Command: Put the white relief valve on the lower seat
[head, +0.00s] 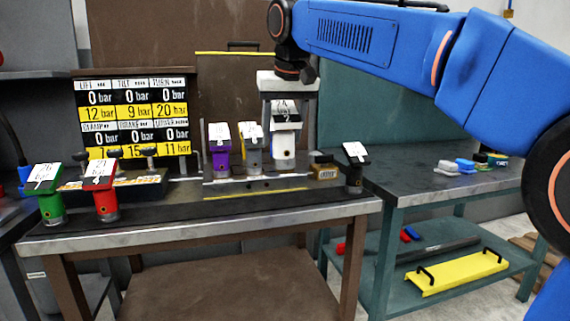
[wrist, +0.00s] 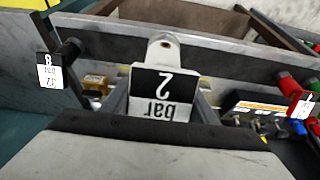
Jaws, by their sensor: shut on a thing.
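The white relief valve (head: 284,155) is upright in my gripper (head: 284,122), with a black-and-white tag on its top. In the wrist view the white valve (wrist: 163,46) shows between the fingers of my gripper (wrist: 162,100), and its tag reads "2 bar". I cannot make out which spot is the lower seat.
A black valve (head: 354,173) and a brass block (head: 322,171) are to the right. A red valve (head: 105,195) and a green valve (head: 50,205) stand at the left. A pressure board (head: 132,118) stands behind. A teal side table (head: 400,185) holds small coloured parts.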

